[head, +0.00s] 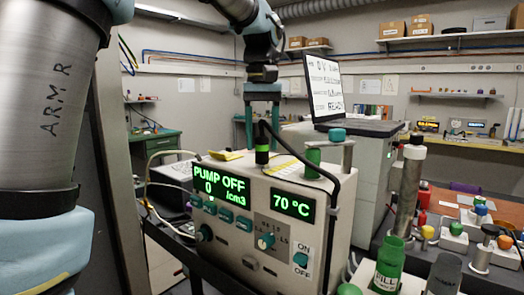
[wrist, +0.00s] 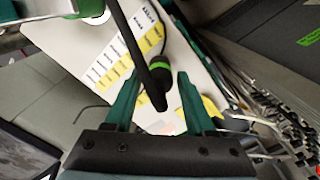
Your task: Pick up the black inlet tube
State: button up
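The black inlet tube (head: 320,165) arches from a black fitting with a bright green band (head: 262,150) on top of the white instrument box (head: 255,232), then runs down its right side. In the wrist view, the tube (wrist: 143,45) bends down to its green-banded end (wrist: 160,67). My gripper (head: 263,120) points down above the fitting, its teal fingers apart. In the wrist view, my gripper (wrist: 155,85) is open, with one finger on each side of the tube's end and visible gaps. I cannot tell its exact height against the tube.
A green cap (head: 312,163) stands on the box to the right of the fitting. A laptop (head: 327,90) sits on a cabinet behind. A tall metal cylinder (head: 408,190) and a green bottle (head: 388,265) stand at the right. Yellow labels (wrist: 150,38) lie on the box top.

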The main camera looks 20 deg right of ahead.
aim_at(262, 136)
grip_shut()
jog(key=shift+r, duration=0.1)
dwell(0.4)
notch_tip(262, 136, up, 10)
jog(key=shift+f, duration=0.1)
dwell(0.4)
